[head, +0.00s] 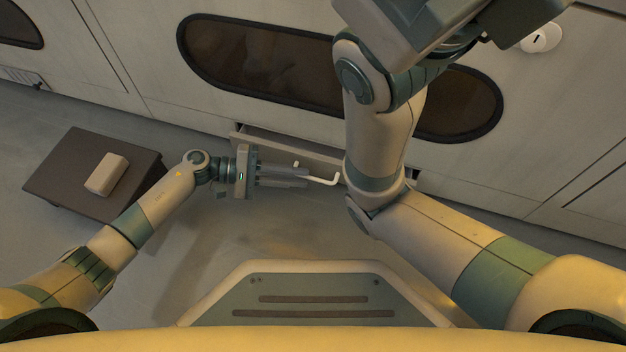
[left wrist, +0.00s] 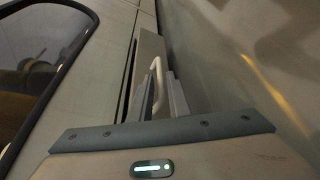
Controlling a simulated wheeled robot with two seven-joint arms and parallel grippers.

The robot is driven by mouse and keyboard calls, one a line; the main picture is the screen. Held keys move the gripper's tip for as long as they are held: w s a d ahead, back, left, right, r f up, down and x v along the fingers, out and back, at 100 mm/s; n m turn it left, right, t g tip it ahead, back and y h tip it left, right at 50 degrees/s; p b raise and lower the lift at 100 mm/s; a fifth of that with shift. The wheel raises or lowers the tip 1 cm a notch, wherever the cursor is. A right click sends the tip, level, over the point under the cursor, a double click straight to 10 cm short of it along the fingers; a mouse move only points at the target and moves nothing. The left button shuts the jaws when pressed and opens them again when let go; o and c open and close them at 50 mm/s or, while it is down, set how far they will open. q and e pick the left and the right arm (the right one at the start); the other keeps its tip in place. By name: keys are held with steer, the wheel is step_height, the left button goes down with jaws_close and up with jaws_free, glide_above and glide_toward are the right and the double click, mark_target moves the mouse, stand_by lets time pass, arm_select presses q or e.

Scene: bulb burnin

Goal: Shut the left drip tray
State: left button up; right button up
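A drip tray (head: 285,143) sticks out of the cabinet's lower front like a drawer, with a dark gap behind its front panel. It also shows in the left wrist view (left wrist: 147,60). Its pale bent handle (head: 326,181) shows in the left wrist view (left wrist: 158,80) between my finger tips. My left gripper (head: 308,178) points right along the tray front; its fingers look a little apart, around or close beside the handle bar. Contact is not clear. My right arm reaches up over the cabinet front and hides the tray's right end. Its fingers are not visible.
The cabinet front (head: 150,60) has dark oval windows (head: 260,62) and a round white knob (head: 541,38) at upper right. A dark low box (head: 70,180) with a pale block (head: 107,174) on it stands at left. Floor (head: 290,230) in front of the tray is clear.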

mark_target(307, 178)
arm_select(q)
steer(key=shift+b+x, duration=0.6)
steer(key=shift+x, duration=1.75)
steer(key=shift+c, duration=0.2)
jaws_close()
